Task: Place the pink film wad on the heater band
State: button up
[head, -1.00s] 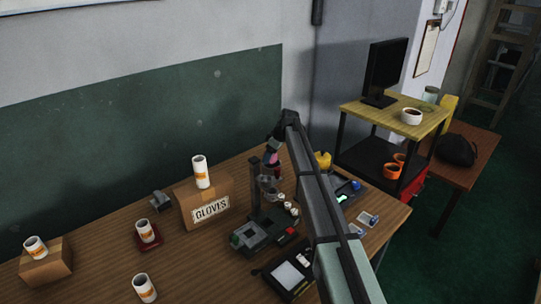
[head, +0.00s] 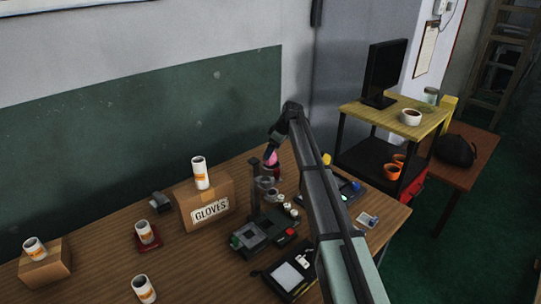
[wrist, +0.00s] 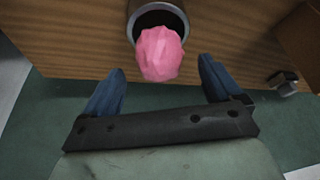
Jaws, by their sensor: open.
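The pink film wad (head: 271,158) is a small faceted lump at the top of the film tower, by the tip of my arm. In the wrist view the wad (wrist: 160,54) overlaps the near rim of a round dark-topped part with a grey metal edge (wrist: 133,22), which may be the heater band. I cannot tell whether the wad rests on it or only overlaps it in the picture. My gripper (wrist: 162,70) is open, with its blue fingers apart on either side of the wad and gaps showing. The head view hides most of the fingers.
A cardboard box marked GLOVES (head: 208,208) with a white roll (head: 199,172) on it stands left of the tower. A dark machine base (head: 263,235) and a black device (head: 287,273) lie in front. Several white rolls stand farther left. Bare wood lies between them.

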jog(key=v, duration=0.8)
